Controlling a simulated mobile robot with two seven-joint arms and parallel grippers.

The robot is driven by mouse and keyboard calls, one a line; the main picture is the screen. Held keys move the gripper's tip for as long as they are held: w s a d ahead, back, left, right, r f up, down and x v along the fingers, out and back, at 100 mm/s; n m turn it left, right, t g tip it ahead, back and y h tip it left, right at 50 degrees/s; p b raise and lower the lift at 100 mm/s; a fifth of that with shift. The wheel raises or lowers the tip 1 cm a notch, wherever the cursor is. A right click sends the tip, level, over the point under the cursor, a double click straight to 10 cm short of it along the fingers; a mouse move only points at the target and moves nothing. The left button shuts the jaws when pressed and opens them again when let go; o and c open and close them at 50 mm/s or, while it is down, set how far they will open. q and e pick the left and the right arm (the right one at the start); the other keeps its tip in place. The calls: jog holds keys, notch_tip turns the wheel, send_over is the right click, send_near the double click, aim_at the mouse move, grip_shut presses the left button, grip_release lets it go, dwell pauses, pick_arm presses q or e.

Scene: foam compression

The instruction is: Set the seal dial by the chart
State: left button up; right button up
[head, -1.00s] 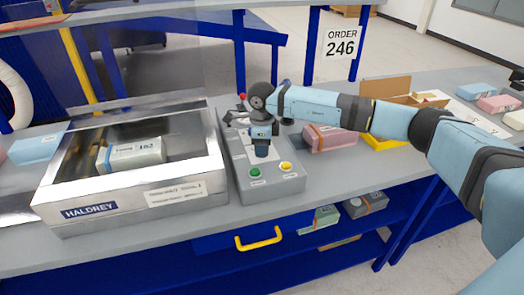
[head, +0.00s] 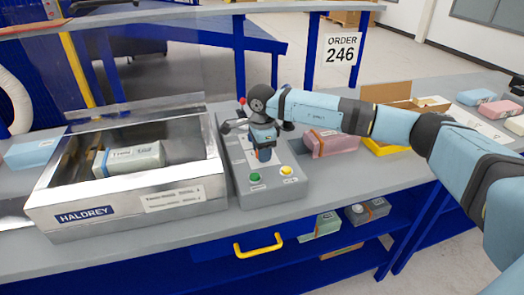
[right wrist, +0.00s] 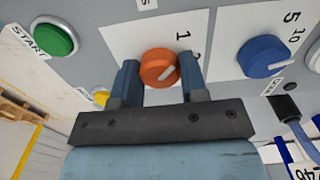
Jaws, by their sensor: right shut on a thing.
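The grey control box (head: 273,195) stands right of the silver HALDREY chamber (head: 130,220). In the right wrist view an orange dial (right wrist: 158,66) sits on a white plate with the marks 1 and 2, its pale pointer slanting up to the right. My right gripper (right wrist: 159,80) is shut on this dial, one finger on each side. In the head view, my right gripper (head: 264,145) is over the control box and hides its dials. A blue dial (right wrist: 264,56) with the marks 5 and 10 is beside the orange one. I cannot make out a chart. My left gripper is not in view.
A green START button (right wrist: 53,40) and a yellow button (head: 287,170) are close to the gripper. A grey wrapped block (head: 133,158) lies in the chamber. A pink block (head: 332,142) and an open carton (head: 385,92) are to the right. An ORDER 246 sign (head: 341,48) hangs behind.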

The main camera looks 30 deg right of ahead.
jog(key=o, duration=0.9)
jog(key=shift+o, duration=0.2)
jog(key=shift+r, duration=0.1)
notch_tip(320, 180, up, 14)
jog(key=shift+f, duration=0.2)
